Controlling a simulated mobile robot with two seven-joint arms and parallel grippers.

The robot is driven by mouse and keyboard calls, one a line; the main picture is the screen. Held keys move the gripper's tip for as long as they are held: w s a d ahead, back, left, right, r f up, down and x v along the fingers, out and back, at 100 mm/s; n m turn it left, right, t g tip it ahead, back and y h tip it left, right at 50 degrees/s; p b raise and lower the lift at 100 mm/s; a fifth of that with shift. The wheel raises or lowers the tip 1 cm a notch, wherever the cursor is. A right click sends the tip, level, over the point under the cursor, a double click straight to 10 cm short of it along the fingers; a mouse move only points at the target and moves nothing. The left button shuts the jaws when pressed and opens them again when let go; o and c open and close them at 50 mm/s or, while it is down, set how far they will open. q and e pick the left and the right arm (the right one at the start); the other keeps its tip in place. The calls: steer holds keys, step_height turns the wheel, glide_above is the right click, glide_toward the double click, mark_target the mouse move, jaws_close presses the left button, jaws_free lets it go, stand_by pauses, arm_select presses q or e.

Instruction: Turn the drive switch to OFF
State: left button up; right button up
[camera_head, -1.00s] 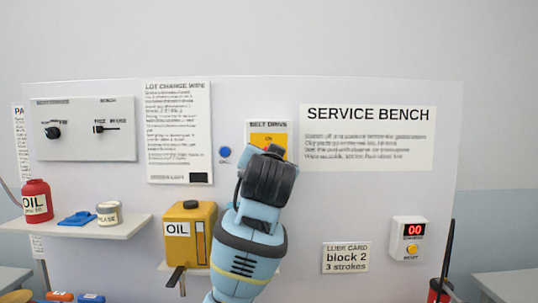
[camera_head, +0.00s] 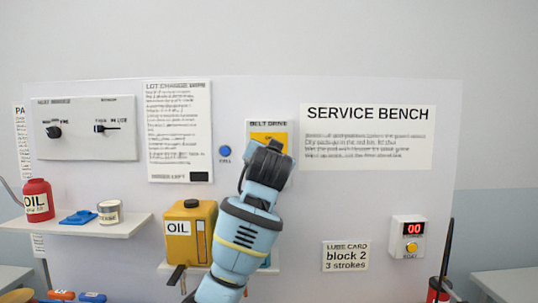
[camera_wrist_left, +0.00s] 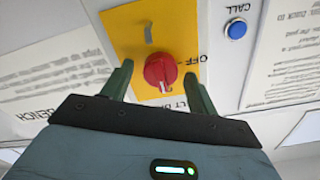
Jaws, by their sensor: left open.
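The drive switch is a red round knob (camera_wrist_left: 160,70) on a yellow plate (camera_wrist_left: 131,36) in the left wrist view, which shows the panel upside down. A pale mark on the knob points to the picture's bottom, toward the belt drive label. The word OFF stands right of the knob. My left gripper (camera_wrist_left: 158,68) is open, with one finger on each side of the knob; I cannot tell whether they touch it. In the head view my left gripper (camera_head: 268,150) covers the knob and much of the yellow plate (camera_head: 261,137).
A blue call button (camera_head: 225,151) is left of the plate. A yellow oil can (camera_head: 183,240) stands on a small shelf below, close to my left arm. A red oil bottle (camera_head: 37,200) and a tin (camera_head: 109,213) stand on the left shelf.

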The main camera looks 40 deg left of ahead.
arm_select(q)
steer(key=shift+c, duration=0.3)
steer(key=c, duration=0.9)
steer(key=shift+c, duration=0.2)
steer(key=shift+n, duration=0.4)
steer(key=n, duration=0.3)
steer(key=shift+n, duration=0.3)
steer(key=n, duration=0.9)
steer(key=shift+s, duration=0.1)
steer(key=shift+a+n, duration=0.1)
steer(key=shift+n, duration=2.2)
